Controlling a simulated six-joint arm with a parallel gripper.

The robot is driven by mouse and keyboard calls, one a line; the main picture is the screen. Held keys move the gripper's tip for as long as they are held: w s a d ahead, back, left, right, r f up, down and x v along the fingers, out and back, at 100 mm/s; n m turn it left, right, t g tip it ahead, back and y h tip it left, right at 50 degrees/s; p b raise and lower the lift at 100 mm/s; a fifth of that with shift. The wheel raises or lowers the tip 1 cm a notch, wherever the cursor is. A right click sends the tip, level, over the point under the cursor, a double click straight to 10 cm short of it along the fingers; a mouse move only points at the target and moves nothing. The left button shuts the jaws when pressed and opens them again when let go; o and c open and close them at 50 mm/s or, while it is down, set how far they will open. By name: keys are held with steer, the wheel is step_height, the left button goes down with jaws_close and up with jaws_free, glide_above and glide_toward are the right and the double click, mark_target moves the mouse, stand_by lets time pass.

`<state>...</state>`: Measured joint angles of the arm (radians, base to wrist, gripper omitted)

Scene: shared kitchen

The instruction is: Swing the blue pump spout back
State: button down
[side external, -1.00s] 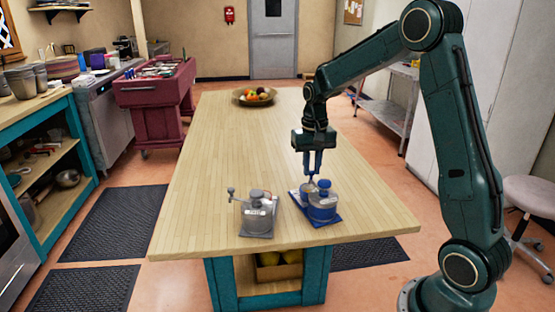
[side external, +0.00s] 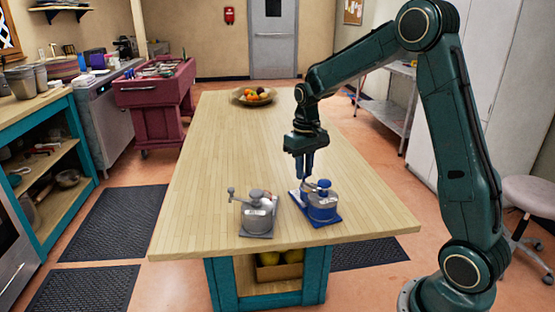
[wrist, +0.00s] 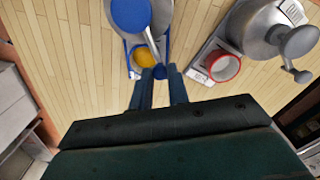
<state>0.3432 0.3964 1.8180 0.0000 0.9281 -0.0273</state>
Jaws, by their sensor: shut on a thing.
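The blue pump (side external: 322,208) stands on a blue base plate near the front edge of the wooden island. Its spout (wrist: 154,50) reaches from the round blue top to a small blue knob at its end. My gripper (wrist: 160,73) is shut on that knob, with a blue finger on each side of it. In the side external view my gripper (side external: 305,178) is above the left back side of the pump, pointing down. The fingertips are small there, and the grip itself is hard to see.
A similar grey pump (side external: 258,214) stands to the left, apart from the blue one. A yellow round thing (wrist: 144,57) lies beside the spout end, and a red-rimmed cup (wrist: 225,68) by the grey pump. A fruit bowl (side external: 254,97) is at the far end; the tabletop between is clear.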

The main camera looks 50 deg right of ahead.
steer(key=s+a+n, duration=0.1)
steer(key=a+n, duration=0.5)
steer(key=n, duration=0.4)
steer(key=shift+s+n, duration=0.4)
steer(key=shift+a, duration=0.1)
steer(key=c, duration=1.3)
jaws_free()
steer(key=shift+c, duration=0.2)
steer(key=shift+r, duration=0.1)
step_height(320, 180, up, 14)
